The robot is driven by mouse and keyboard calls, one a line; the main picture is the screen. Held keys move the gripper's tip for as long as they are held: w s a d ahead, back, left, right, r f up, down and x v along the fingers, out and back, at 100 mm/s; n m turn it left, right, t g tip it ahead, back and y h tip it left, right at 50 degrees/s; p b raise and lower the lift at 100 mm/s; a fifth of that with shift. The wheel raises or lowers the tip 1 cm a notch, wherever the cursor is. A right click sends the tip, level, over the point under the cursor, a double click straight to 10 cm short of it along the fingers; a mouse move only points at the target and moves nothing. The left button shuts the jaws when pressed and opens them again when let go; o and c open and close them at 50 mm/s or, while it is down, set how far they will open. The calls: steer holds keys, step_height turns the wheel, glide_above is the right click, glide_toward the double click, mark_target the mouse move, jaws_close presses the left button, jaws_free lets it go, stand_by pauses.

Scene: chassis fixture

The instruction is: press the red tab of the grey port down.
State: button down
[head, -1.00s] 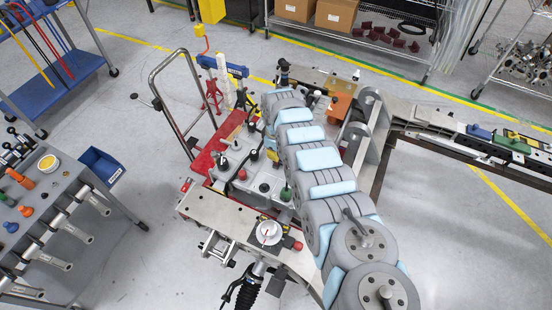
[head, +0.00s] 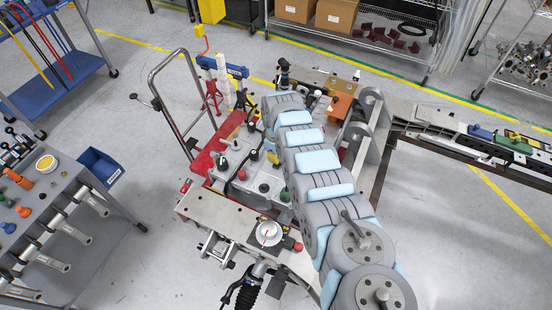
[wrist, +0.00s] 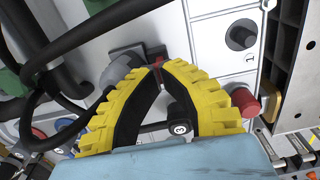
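In the wrist view my gripper (wrist: 161,68) has two curved yellow fingers with black inner sides. Their tips come nearly together, with only a narrow gap, and nothing is clearly held. The grey port (wrist: 117,69) is a rounded grey plug body on a dark flange, just left of and beyond the fingertips. A red tab (wrist: 157,56) shows right at the tips, at the port's right side. The fingertips partly hide it, and I cannot tell whether they touch it. In the head view my arm hides the gripper, and I cannot make out the port.
A red knob (wrist: 246,102) stands right of the fingers, with a black knob (wrist: 241,37) above it on the white panel. Thick black hoses (wrist: 105,33) run close by on the left.

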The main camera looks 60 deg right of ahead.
step_height(320, 180, up, 7)
steer(key=p, duration=0.7)
steer(key=shift+p, duration=0.3)
steer(key=shift+f, duration=0.1)
stand_by(0.4)
